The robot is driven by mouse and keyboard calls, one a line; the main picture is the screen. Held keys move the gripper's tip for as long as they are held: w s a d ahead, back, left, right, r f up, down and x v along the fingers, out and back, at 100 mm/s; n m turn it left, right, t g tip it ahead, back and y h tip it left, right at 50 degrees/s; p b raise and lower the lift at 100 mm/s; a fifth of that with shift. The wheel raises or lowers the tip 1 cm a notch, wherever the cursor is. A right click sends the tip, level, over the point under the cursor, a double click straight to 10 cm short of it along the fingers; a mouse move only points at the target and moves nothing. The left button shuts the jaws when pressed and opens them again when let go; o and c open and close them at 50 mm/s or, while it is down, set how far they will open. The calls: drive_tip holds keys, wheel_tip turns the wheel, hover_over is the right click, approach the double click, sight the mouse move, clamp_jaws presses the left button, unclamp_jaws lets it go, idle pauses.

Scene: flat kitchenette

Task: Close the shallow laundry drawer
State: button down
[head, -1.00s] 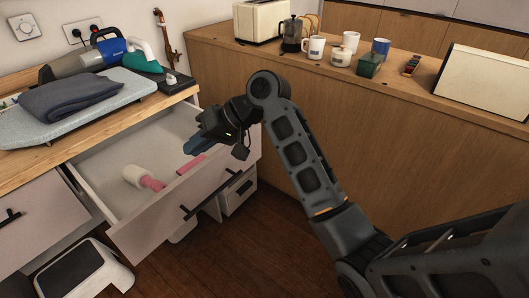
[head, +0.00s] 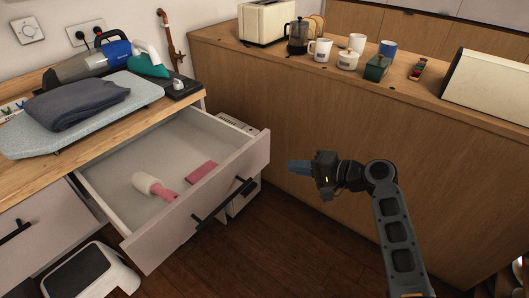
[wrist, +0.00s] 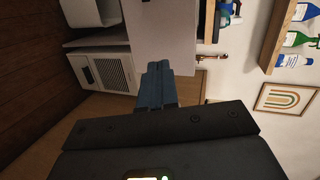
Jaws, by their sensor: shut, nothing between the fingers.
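The shallow laundry drawer (head: 205,222) is pulled out below the wooden counter at the left of the head view, with a black bar handle (head: 222,203) on its white front. In the wrist view my fingers (wrist: 158,85) point at a white panel (wrist: 160,35), which looks like the drawer's front.
An ironing board (head: 80,120) with a folded dark cloth (head: 78,100) lies on the counter above. A white bin (head: 90,272) stands on the floor at lower left. A wooden counter with mugs (head: 320,50) and a toaster (head: 266,22) runs behind my arm. Dark floor before the drawer is clear.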

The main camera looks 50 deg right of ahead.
drive_tip(key=s+d+f+m+h, duration=0.1)
drive_tip(key=s+d+m+h, duration=0.1)
drive_tip(key=s, duration=0.1)
drive_tip(key=p, duration=0.2)
approach(262, 155)
drive_tip(key=x, duration=0.6)
drive_tip(key=shift+w, duration=0.25)
